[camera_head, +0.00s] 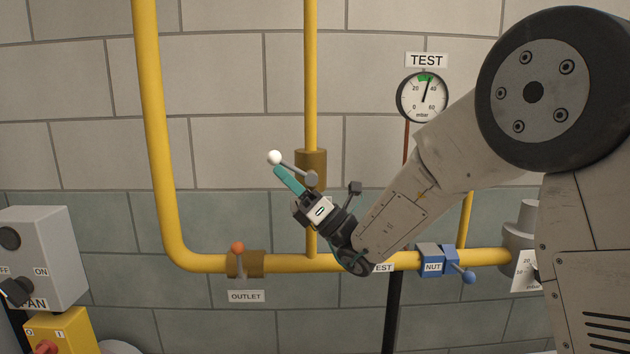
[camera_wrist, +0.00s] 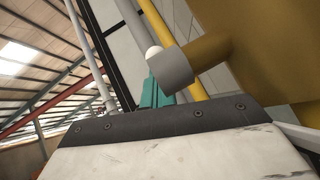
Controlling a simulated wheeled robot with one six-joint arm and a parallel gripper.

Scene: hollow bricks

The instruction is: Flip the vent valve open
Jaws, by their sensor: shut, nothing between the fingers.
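The valve on the vertical pipe has a brass body (camera_head: 311,160) and a grey lever (camera_head: 293,168) ending in a white ball (camera_head: 274,157). The lever points left and slightly up, across the pipe. No vent label is visible. My gripper (camera_head: 280,171) has its teal fingers shut and empty, with the tips just below the white ball and lever; I cannot tell whether they touch. In the wrist view the white ball (camera_wrist: 152,52) and grey hub (camera_wrist: 170,68) show beyond the teal fingers (camera_wrist: 155,92), and the brass body (camera_wrist: 208,52) is at the right.
The outlet valve (camera_head: 245,264) with an orange knob is at lower left on the yellow pipe. The test gauge (camera_head: 422,97) hangs above. A grey fan switch box (camera_head: 40,255) stands at far left.

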